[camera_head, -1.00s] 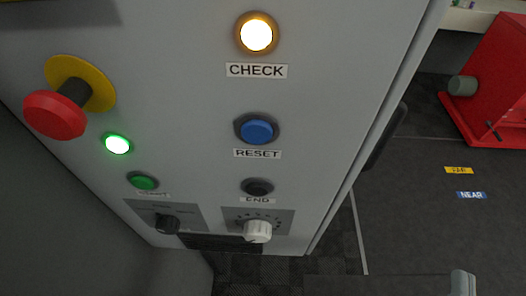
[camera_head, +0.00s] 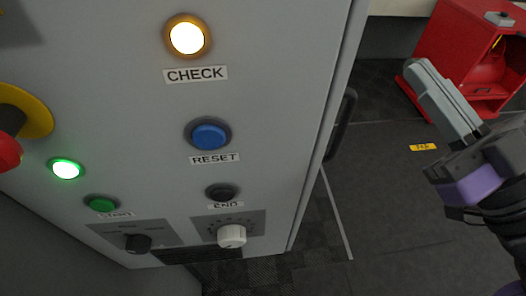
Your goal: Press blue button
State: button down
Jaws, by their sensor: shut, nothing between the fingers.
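The blue button (camera_head: 209,136) is round, sits in a dark ring on the grey panel, and has a RESET label (camera_head: 214,159) under it. It lies below the lit CHECK lamp (camera_head: 187,38) and above the black END button (camera_head: 221,193). My gripper (camera_head: 422,80) is at the right of the view, beyond the panel's right edge and apart from the blue button. Its grey fingers are together, empty, and point up and left. Nothing hides the blue button.
The grey panel (camera_head: 270,90) also carries a red emergency knob (camera_head: 8,150), a lit green lamp (camera_head: 66,168), a green START button (camera_head: 101,204), a black selector (camera_head: 137,243) and a white dial (camera_head: 232,235). A dark handle (camera_head: 342,122) sticks out at its right side. A red machine (camera_head: 440,50) stands behind my gripper.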

jog(key=s+a+r+n+g+y, duration=0.1)
jog(key=s+a+n+g+y, duration=0.1)
jog(key=n+g, duration=0.1)
jog(key=s+a+r+n+g+y, duration=0.1)
jog(key=s+a+n+g+y, duration=0.1)
jog(key=n, duration=0.4)
jog(key=s+a+r+n+g+y, duration=0.1)
jog(key=s+a+n+g+y, duration=0.1)
jog(key=s+n+g, duration=0.2)
jog(key=shift+a+r+n+g, duration=0.3)
jog(key=shift+n+g, duration=0.1)
jog(key=s+a+f+n+g+h, duration=0.1)
jog(key=s+f+n+g, duration=0.4)
jog(key=n, duration=0.5)
jog(key=s+a+g, duration=0.1)
jog(key=s+g, duration=0.1)
jog(key=s, duration=0.1)
jog(key=shift+a+f, duration=0.15)
jog(key=shift+f, duration=0.1)
